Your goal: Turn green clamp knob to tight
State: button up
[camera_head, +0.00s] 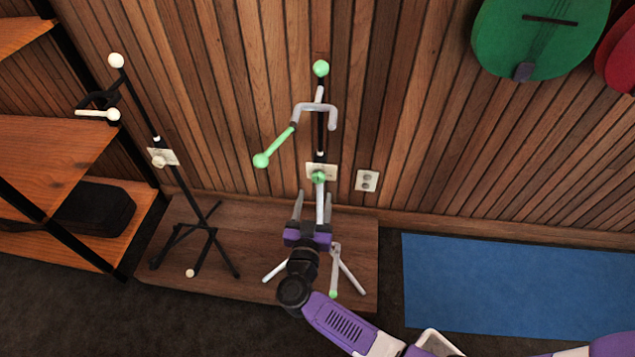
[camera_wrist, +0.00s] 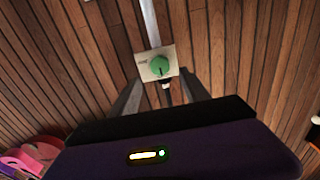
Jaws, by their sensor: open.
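The green clamp knob (camera_head: 318,177) sits on a pale square plate (camera_head: 330,170) on the upright of the middle stand, which has other green parts. In the wrist view the round knob (camera_wrist: 160,67) faces me, with a short dark mark on its lower half. The plate (camera_wrist: 145,71) has small lettering at its left that I cannot read clearly. My gripper (camera_head: 313,198) is open and empty, just below and in front of the knob. In the wrist view its two fingers (camera_wrist: 163,86) point towards the plate, either side of the upright below the knob, not closed on it.
A similar stand with white knobs (camera_head: 158,158) stands to the left. The green stand has a green-tipped side arm (camera_head: 262,160) and a grey yoke (camera_head: 315,108) above. Both stands are on a low wooden platform (camera_head: 170,285) by a slatted wall. A blue mat (camera_head: 500,290) lies right.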

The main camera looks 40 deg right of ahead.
aim_at(318, 180)
jog(key=b+x, duration=0.2)
jog(key=x, duration=0.4)
jog(key=shift+w+d, duration=0.15)
jog(key=shift+d, duration=0.05)
grip_shut()
